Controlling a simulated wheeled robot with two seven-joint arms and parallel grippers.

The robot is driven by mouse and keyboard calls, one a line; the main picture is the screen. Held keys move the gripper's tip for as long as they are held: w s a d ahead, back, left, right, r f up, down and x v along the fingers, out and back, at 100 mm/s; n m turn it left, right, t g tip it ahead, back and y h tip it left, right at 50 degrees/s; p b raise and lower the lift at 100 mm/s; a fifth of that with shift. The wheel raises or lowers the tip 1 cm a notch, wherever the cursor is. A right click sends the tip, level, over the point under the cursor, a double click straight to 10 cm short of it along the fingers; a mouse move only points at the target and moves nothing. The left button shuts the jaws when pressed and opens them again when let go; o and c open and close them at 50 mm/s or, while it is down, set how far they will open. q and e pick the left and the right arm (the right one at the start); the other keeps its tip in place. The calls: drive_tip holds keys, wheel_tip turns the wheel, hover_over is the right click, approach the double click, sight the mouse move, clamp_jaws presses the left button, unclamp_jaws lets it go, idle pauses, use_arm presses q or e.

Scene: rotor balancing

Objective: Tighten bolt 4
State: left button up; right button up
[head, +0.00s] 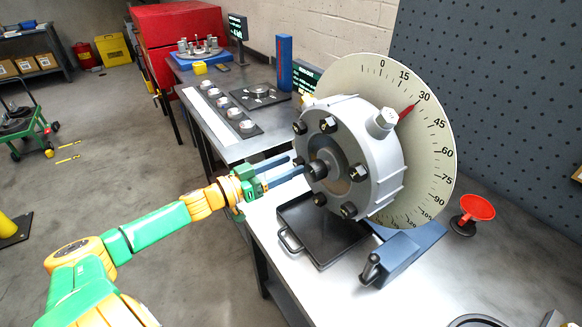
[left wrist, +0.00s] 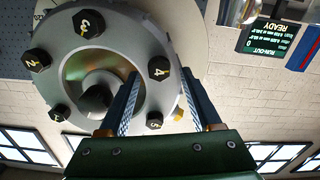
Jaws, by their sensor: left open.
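The grey rotor (head: 375,150) stands on its stand, facing left, with several black hex bolts around its face and a dark hub nut (head: 316,170) at the centre. In the left wrist view, bolt 4 (left wrist: 158,68), marked "4", shows between the fingers of my left gripper (left wrist: 158,75). In the head view, the open left gripper (head: 295,164) is at the rotor's left side, its tips beside a bolt (head: 298,161) that appears to be bolt 4. I cannot tell whether the fingers touch it. My right gripper is out of view.
A dial plate (head: 435,130) with a red pointer stands behind the rotor. A black tray (head: 318,240) lies below, and a blue stand arm (head: 408,252) sits in front. A red cup (head: 477,207) stands at right. A dark strip with discs (head: 232,112) lies farther back.

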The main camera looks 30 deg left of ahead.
use_arm(q)
drive_tip(key=shift+w+d, duration=0.2)
drive_tip(key=shift+w, duration=0.2)
clamp_jaws()
